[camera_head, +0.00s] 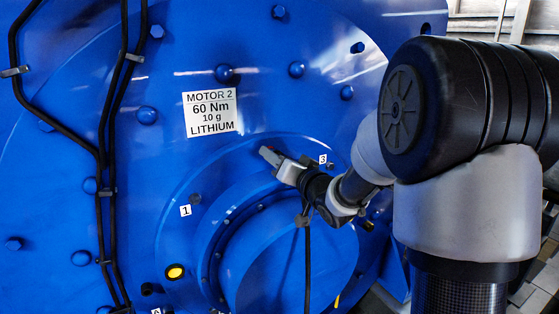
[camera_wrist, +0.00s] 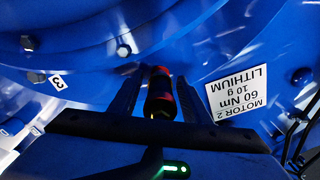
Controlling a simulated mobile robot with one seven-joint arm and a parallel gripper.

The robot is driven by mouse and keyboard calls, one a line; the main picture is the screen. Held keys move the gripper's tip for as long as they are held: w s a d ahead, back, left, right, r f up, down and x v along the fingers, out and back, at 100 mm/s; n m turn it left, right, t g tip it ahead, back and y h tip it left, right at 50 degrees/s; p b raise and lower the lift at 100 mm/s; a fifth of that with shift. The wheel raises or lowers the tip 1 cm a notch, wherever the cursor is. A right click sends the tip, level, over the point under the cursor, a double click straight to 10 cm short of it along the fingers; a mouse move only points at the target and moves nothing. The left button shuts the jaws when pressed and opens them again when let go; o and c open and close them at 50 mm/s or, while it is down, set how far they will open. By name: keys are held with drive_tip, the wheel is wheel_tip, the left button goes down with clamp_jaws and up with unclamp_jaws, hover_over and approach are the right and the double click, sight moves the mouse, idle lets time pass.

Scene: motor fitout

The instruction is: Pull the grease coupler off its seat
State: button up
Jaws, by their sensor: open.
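The coupler (camera_wrist: 160,92) shows in the wrist view as a short dark cylinder with red bands and a small yellow spot at its near end. It lies between the two dark fingers of my gripper (camera_wrist: 158,76), with a finger on either side. The fingers are open, and I cannot tell whether either one touches it. In the head view my gripper (camera_head: 270,156) is at the blue motor face, below the motor label and left of the tag 3. The coupler cannot be made out there, and its seat is hidden in both views.
The blue motor (camera_head: 300,110) fills most of the head view, with several bolts standing out. A label (camera_head: 210,113) reads MOTOR 2, 60 Nm, 10 g, LITHIUM. Black cables (camera_head: 103,160) run down the left. A yellow-centred fitting (camera_head: 175,272) sits lower left. A round hub bulges below my gripper.

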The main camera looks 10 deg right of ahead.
idle(0.8)
clamp_jaws()
drive_tip(key=v, duration=0.6)
idle(1.0)
